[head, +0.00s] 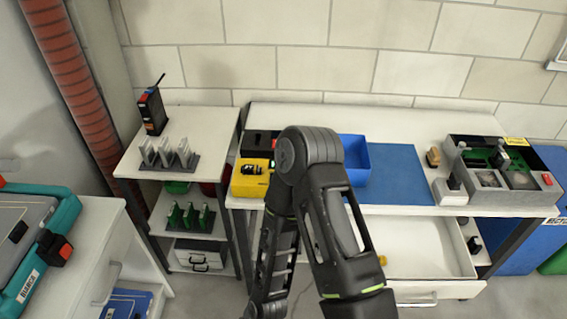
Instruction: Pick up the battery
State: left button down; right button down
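I cannot tell for sure which thing is the battery. A small black block with a red top (56,250) sits at the edge of the teal case (66,222) at the left. A yellow block with black parts on top (250,180) stands on the long table. A black upright device with a red patch and an antenna (152,110) stands on the left shelf unit. One of my arms fills the middle, its elbow raised in front of the table and its lower end running out of the bottom edge. Neither gripper shows.
The long white table (410,117) holds a blue bin (355,160), a blue mat (393,172) and a grey case with green boards (495,170). Its drawer (408,250) is open. The shelf unit (190,122) holds racks of upright cards. Grey floor shows at lower right.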

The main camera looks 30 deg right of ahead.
aim_at(253, 169)
jog(key=z, duration=1.15)
